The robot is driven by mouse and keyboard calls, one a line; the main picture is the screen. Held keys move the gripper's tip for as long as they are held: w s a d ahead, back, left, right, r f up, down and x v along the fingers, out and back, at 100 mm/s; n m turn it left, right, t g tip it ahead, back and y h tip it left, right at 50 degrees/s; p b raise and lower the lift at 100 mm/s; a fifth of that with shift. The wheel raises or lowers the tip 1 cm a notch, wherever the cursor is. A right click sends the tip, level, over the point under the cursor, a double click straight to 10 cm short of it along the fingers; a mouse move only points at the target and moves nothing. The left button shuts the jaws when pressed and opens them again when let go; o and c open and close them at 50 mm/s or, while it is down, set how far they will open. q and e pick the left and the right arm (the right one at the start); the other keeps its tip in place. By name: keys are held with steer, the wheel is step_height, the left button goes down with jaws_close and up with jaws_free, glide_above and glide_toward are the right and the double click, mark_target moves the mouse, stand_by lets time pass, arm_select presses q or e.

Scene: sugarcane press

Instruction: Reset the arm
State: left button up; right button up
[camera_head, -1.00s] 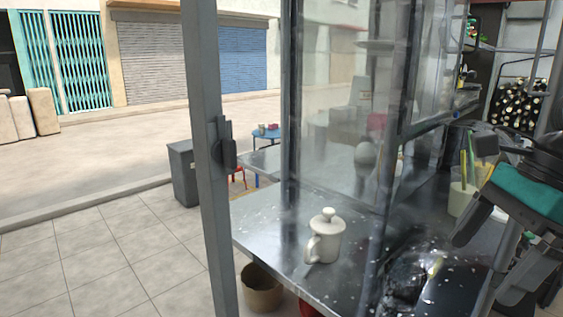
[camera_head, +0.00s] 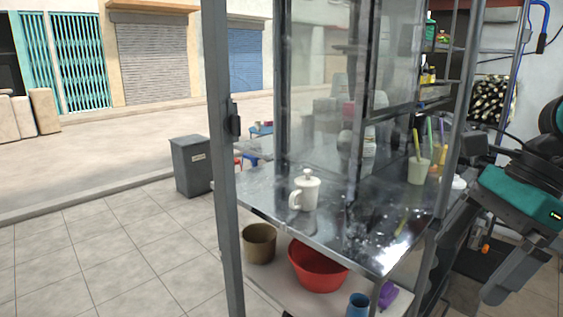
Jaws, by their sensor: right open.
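My right gripper (camera_head: 468,268) is at the right edge, with a teal body and two dark fingers pointing down and left. The fingers are apart, and I see nothing between them. It is to the right of the metal counter (camera_head: 268,208), in front of the dark area beyond it. A white lidded mug (camera_head: 308,194) stands upright on the counter, well left of the gripper and apart from it. My left gripper is not in view.
A grey metal post (camera_head: 226,170) and glass panels border the counter. Cups with straws (camera_head: 418,170) stand on its right part. A red basin (camera_head: 318,268) and a brown pot (camera_head: 259,243) are below. A grey bin (camera_head: 191,166) stands left; the tiled floor there is clear.

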steer(key=w+a+f+m+y, duration=0.2)
steer(key=a+m+y, duration=0.7)
steer(key=a+y, duration=0.7)
steer(key=w+d+f+m+t+h, duration=0.25)
steer(key=f+m+t+h, duration=0.55)
steer(key=m, duration=0.8)
steer(key=w+d+f+m+t+h, duration=0.25)
steer(key=f+m+t+h, duration=0.35)
steer(key=f+m+t, duration=0.75)
steer(key=s+d+f+m+g+h, duration=0.2)
steer(key=s+f+m+g+h, duration=0.3)
steer(key=s+f+m+g, duration=0.6)
step_height(320, 180, down, 4)
steer(key=shift+s+f+m, duration=0.15)
steer(key=shift+s+m, duration=0.3)
steer(key=shift+s, duration=0.4)
